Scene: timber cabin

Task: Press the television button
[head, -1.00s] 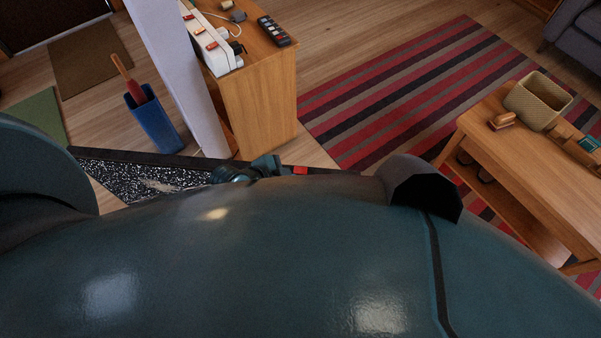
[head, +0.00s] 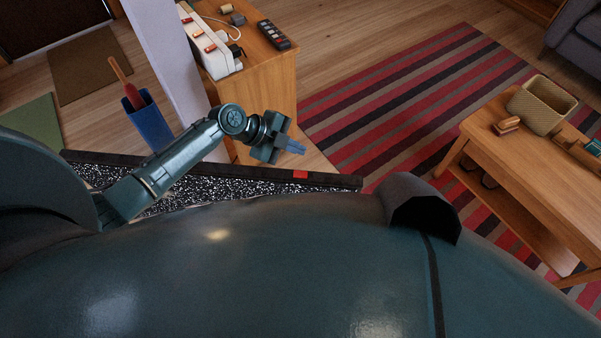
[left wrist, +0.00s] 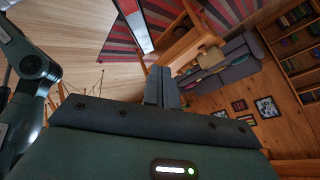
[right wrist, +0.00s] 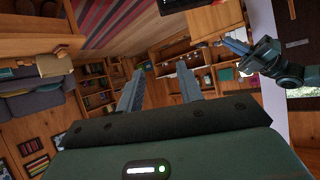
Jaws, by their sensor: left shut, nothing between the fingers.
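The television (head: 240,190) shows in the head view as a speckled black-and-white screen in a dark frame, partly hidden by my body. A small red button (head: 300,174) sits on its frame near the right end. My left gripper (head: 296,149) is shut and empty, its blue fingertips just above the button in the picture. A gap shows between them there; the depth between them is unclear. In the left wrist view my left fingers (left wrist: 162,86) are together. In the right wrist view my right gripper (right wrist: 160,88) is open with nothing between its fingers.
A wooden cabinet (head: 268,95) behind the television carries a white power strip (head: 216,58) and a black remote (head: 273,34). A pale post and a blue bin (head: 149,124) stand left. A wooden table (head: 500,165) with a basket (head: 541,107) is at right.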

